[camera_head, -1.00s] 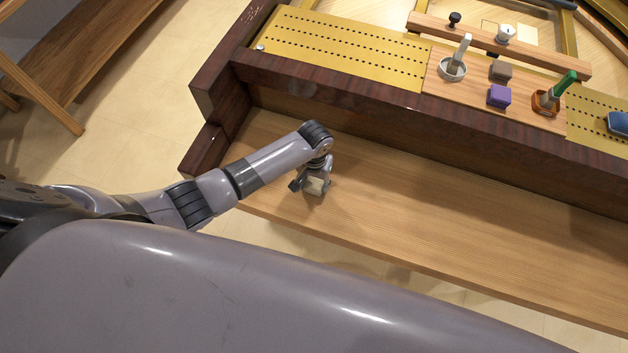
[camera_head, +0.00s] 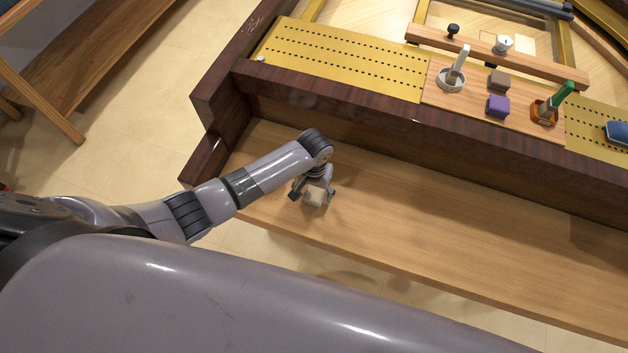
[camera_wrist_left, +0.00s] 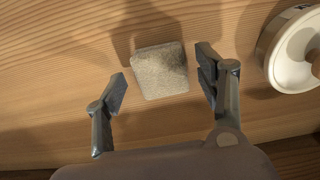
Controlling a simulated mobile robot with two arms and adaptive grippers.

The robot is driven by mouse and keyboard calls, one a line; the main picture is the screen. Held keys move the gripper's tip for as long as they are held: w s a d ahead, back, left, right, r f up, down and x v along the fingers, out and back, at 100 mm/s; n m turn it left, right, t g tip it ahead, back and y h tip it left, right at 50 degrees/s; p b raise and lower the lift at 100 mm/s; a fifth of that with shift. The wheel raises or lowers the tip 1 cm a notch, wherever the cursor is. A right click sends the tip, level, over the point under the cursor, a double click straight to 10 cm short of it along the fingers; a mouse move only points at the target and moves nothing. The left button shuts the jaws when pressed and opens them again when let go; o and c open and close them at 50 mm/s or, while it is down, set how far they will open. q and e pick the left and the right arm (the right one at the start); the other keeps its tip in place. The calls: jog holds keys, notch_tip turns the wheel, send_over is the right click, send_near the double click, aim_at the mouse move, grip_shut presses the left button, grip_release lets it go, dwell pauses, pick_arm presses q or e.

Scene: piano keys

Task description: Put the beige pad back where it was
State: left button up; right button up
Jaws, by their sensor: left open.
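The beige pad (camera_head: 314,198) is a small, roughly square block on the light wooden ledge at the front of the instrument. In the left wrist view the pad (camera_wrist_left: 160,72) lies between the fingers, with a gap on each side. My left gripper (camera_head: 313,194) points down over it and is open. It also shows in the left wrist view (camera_wrist_left: 165,84), its fingers spread and holding nothing. My right gripper is not in view.
A white round object (camera_wrist_left: 295,50) stands right of the fingers in the left wrist view. A wooden board (camera_head: 425,100) behind the dark rail (camera_head: 370,115) carries a purple block (camera_head: 498,106), a brown block (camera_head: 499,80) and tools. The ledge (camera_head: 450,230) is clear to the right.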

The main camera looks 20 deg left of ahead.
aim_at(314, 195)
pick_arm(q)
notch_tip(314, 195, up, 11)
jog(key=shift+r, duration=0.2)
dwell(0.6)
jog(key=s+d+m+t+h, duration=0.1)
jog(key=s+d+h, duration=0.1)
jog(key=s, duration=0.6)
jog(key=s+a+r+t+y, duration=0.25)
jog(key=s+a+r, duration=0.35)
jog(key=s+a, duration=0.45)
notch_tip(314, 195, down, 29)
jog(key=s+d+g+b, duration=0.1)
jog(key=s+b, duration=0.1)
jog(key=s+a+f+m+g+b, duration=0.1)
jog(key=s+a+f+b, duration=0.1)
jog(key=s+f, duration=1.4)
jog(key=shift+s+a+f, duration=0.35)
jog(key=shift+f, duration=0.4)
